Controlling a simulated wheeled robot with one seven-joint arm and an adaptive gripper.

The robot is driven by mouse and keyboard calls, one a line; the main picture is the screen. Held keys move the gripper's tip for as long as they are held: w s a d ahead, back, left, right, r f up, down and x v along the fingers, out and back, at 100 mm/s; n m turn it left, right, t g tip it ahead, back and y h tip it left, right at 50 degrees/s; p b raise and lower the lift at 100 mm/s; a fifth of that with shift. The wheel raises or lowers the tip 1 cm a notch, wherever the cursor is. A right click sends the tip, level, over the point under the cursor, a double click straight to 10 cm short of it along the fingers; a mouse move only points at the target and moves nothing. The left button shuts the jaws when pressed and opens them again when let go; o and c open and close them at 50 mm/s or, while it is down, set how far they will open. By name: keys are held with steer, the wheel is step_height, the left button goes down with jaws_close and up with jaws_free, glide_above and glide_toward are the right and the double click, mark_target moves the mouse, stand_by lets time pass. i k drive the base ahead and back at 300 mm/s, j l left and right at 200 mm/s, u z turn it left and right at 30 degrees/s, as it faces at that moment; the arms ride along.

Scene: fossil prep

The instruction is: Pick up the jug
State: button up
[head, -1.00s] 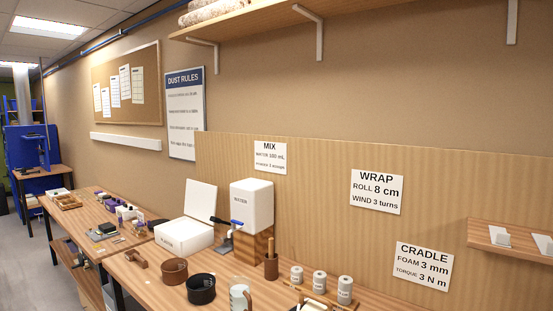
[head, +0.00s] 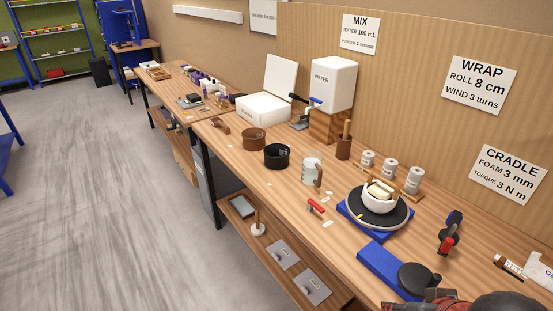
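The jug (head: 311,168) is a clear, pale cylinder with measuring marks and a brown handle on its right side. It stands upright on the wooden workbench (head: 235,152) in the head view, right of a black bowl. Nothing touches it that I can see. I cannot make out my gripper's fingers. Dark and red-black parts cut off at the bottom right edge may belong to my arm, but I cannot be sure.
A brown bowl (head: 253,140) and black bowl (head: 277,156) stand left of the jug. A red-handled tool (head: 316,206) lies in front. A blue-based turntable (head: 353,222) holds a white bowl to its right. A wooden pot (head: 343,149) and several small canisters stand behind. Floor at left is clear.

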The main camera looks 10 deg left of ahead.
mark_target(312, 172)
steer(key=j+z, duration=0.1)
steer(key=z, duration=0.5)
steer(key=i+j+z, duration=0.15)
steer(key=j+z, duration=0.25)
steer(key=j, duration=0.45)
steer(key=j+z, duration=0.4)
steer(key=j, duration=1.55)
